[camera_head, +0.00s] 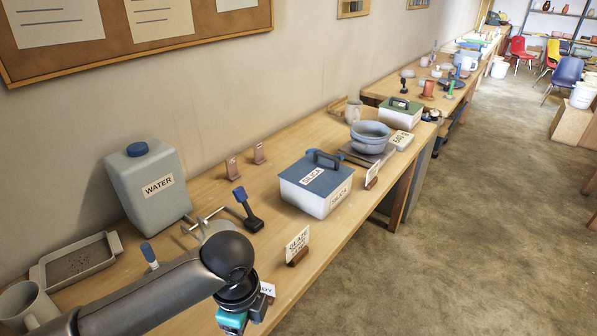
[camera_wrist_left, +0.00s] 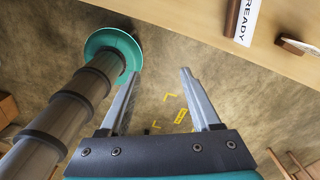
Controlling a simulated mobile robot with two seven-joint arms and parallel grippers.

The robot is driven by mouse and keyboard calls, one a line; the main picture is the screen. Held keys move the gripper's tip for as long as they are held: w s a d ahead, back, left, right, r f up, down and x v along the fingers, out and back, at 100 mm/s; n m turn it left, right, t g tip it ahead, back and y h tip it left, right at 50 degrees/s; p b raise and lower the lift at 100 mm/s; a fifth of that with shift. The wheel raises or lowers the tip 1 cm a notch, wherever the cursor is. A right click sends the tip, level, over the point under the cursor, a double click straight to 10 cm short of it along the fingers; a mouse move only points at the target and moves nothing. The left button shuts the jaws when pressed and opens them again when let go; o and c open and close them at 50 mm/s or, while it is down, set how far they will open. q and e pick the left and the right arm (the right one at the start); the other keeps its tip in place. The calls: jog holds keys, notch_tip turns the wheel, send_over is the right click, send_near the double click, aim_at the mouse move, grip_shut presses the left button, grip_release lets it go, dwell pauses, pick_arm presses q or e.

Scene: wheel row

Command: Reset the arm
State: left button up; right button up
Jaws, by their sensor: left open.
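My left arm comes in from the lower left in the head view. Its wrist, with a teal part of the left gripper (camera_head: 232,320), is at the bottom, beside the front edge of the bench (camera_head: 275,268); the fingertips are not visible there. In the left wrist view, the left gripper (camera_wrist_left: 160,85) is open with its two fingers apart and nothing between them. It is over the brown floor (camera_wrist_left: 210,70). My right gripper is in neither view.
The bench carries a WATER jug (camera_head: 150,190), a shallow tray (camera_head: 76,262), a SILICA box (camera_head: 316,185), a GLAZE sign (camera_head: 297,245) and a grey bowl (camera_head: 370,136). A READY sign (camera_wrist_left: 246,20) stands at the bench edge. The floor at right is open.

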pick_arm(q)
jog(key=s+d+n+t+h, duration=0.2)
jog(key=s+d+n+h, duration=0.15)
jog(key=d+n, duration=0.2)
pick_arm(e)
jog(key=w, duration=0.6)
pick_arm(q)
jog(key=s+a+f+n+t+y, duration=0.1)
jog(key=s+a+n+y, duration=0.1)
jog(key=s+a+n, duration=0.35)
jog(key=s+a+f+n+y, duration=0.2)
jog(key=s+a+n, duration=0.1)
jog(key=a+n, duration=0.45)
notch_tip(320, 180, down, 25)
jog(key=s+b, duration=0.1)
jog(key=b, duration=0.4)
jog(key=s+a+f+g+b, duration=0.2)
jog(key=s+f+b, duration=0.2)
jog(key=s+f, duration=1.1)
notch_tip(320, 180, down, 3)
jog(key=shift+s+f, duration=0.15)
jog(key=shift+f, duration=0.05)
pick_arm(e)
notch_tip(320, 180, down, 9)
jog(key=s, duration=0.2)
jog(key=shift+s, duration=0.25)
